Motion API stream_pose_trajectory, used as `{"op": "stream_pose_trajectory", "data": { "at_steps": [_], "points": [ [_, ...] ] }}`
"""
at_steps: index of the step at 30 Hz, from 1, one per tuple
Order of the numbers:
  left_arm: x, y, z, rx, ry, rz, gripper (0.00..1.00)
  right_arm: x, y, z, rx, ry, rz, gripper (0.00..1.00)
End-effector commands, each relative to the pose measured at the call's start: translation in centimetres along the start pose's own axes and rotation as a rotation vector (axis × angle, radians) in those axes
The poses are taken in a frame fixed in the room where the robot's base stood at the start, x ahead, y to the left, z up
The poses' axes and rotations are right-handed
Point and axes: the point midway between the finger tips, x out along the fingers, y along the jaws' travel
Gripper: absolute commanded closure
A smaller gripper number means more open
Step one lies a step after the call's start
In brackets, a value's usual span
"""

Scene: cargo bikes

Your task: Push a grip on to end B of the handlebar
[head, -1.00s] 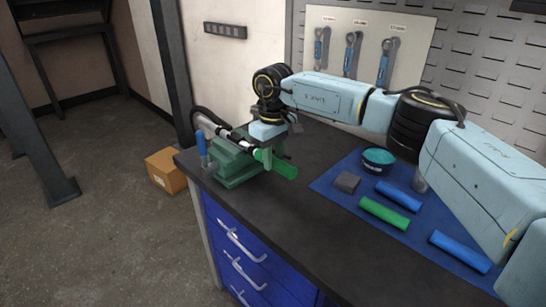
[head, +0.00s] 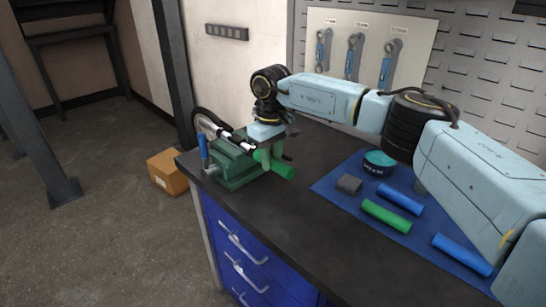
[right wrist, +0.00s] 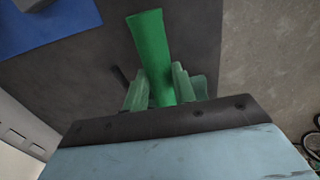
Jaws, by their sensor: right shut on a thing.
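My right gripper (head: 268,148) is shut on a green grip (head: 282,171) beside the vise. In the right wrist view the grip (right wrist: 150,45) lies between the two fingers (right wrist: 160,88), with its free end sticking out. The handlebar (head: 228,135) is held in the green vise (head: 232,172), with its end pointing at the grip. My left gripper is not in view.
A blue mat (head: 328,187) on the dark bench (head: 265,220) holds another green grip (head: 386,215), blue grips (head: 399,197), a grey block (head: 348,184) and a round teal-topped tin (head: 379,163). The bench front is clear. A cardboard box (head: 167,172) stands on the floor.

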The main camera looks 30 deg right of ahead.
Motion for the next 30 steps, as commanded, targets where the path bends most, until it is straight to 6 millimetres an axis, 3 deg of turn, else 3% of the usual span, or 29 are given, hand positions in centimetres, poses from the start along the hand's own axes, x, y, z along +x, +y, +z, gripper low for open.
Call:
{"op": "stream_pose_trajectory", "data": {
  "at_steps": [11,12,18,30],
  "points": [
    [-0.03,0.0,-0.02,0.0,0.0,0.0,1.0,-0.31,-0.11,-0.48,-0.002,0.015,0.0,1.0],
    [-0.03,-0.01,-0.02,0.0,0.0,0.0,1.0,-0.31,-0.11,-0.48,-0.002,0.015,0.0,0.72],
    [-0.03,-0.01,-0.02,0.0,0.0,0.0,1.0,-0.21,-0.08,-0.37,-0.001,0.01,0.0,0.48],
    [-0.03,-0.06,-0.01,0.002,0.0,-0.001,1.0,-0.1,-0.03,-0.25,-0.001,0.005,0.0,0.48]
  ]
}}
